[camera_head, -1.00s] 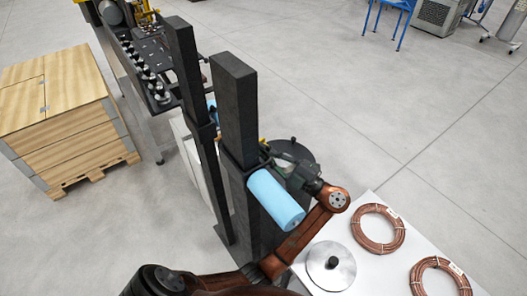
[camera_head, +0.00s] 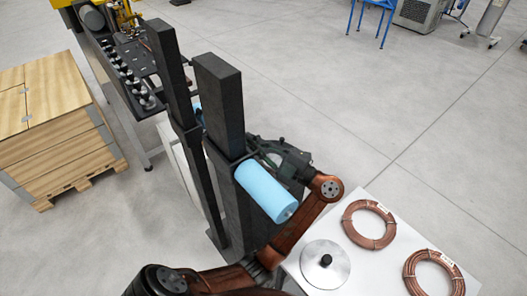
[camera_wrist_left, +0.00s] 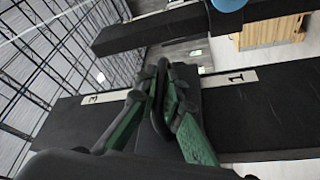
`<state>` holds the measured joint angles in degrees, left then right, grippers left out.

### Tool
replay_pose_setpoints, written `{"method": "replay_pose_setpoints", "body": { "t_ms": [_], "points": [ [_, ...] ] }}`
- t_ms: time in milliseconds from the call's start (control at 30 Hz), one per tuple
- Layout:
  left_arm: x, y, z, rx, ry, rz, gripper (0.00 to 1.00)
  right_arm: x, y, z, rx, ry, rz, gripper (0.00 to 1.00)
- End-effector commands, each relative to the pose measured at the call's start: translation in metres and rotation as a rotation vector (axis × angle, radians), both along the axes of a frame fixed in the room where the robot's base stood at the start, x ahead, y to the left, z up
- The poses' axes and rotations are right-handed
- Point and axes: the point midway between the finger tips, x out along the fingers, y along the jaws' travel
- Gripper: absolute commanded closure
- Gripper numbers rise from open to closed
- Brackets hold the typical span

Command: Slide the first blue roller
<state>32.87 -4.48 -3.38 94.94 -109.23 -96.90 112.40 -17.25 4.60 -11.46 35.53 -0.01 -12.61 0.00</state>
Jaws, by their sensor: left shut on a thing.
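A light blue roller (camera_head: 266,191) sticks out from the side of the nearer black post (camera_head: 219,110) in the head view. Blue also shows at the top edge of the left wrist view (camera_wrist_left: 228,4). My left gripper (camera_head: 272,152), dark green, is beyond the roller, close to the post; its fingertips are hard to see there. In the left wrist view its fingers (camera_wrist_left: 160,105) are closed together on a dark part over a black surface (camera_wrist_left: 265,100) labelled "1" and "3". What the dark part belongs to cannot be told. My right gripper is not in view.
A white table (camera_head: 395,255) at lower right holds two copper coils (camera_head: 347,222) and a metal disc (camera_head: 309,266). A second black post (camera_head: 168,60) stands behind. A wooden crate (camera_head: 50,165) is at left.

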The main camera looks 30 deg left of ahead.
Motion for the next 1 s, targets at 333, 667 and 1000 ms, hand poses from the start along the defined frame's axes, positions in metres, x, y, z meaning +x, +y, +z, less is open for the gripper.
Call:
{"method": "replay_pose_setpoints", "body": {
  "t_ms": [333,667,1000],
  "points": [
    [-0.001,0.001,0.037,0.012,-0.005,-0.003,1.00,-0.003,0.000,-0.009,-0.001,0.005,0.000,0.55],
    [0.000,0.000,0.036,0.011,-0.004,-0.003,0.84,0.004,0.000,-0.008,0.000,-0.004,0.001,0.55],
    [0.000,0.001,0.034,0.006,-0.001,-0.002,0.74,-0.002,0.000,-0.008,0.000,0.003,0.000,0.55]
  ]
}}
